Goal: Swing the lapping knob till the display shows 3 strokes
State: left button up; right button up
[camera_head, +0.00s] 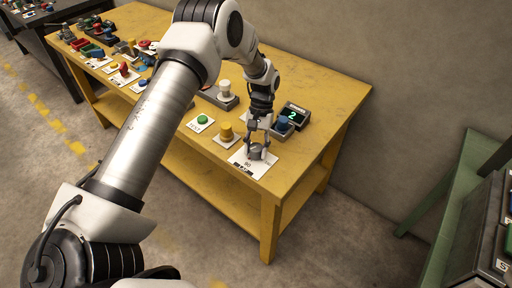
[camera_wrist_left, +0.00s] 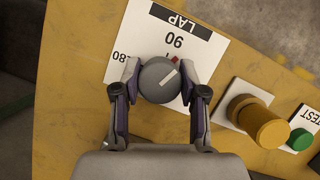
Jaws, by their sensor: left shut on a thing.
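The lapping knob (camera_wrist_left: 158,80) is a grey round knob with a white pointer line, on a white plate (camera_wrist_left: 195,45) marked LAP, 90 and 180. A small red mark lies on the plate beside its rim. My left gripper (camera_wrist_left: 159,82) is shut on the knob, one finger on each side. In the head view the knob (camera_head: 256,154) sits near the yellow table's front right corner, partly covered by my left gripper (camera_head: 257,146). The dark display (camera_head: 293,115) behind it shows a green 2. My right gripper is not in view.
A yellow knob (camera_head: 226,132) and a green button (camera_head: 202,119) stand left of the plate. Several other controls fill the table's left part. A green bench (camera_head: 440,190) is at right.

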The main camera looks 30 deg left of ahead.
pick_arm(q)
jog(key=o, duration=1.1)
jog(key=shift+o, duration=0.2)
jog(key=v, duration=1.2)
jog(key=shift+w, duration=0.1)
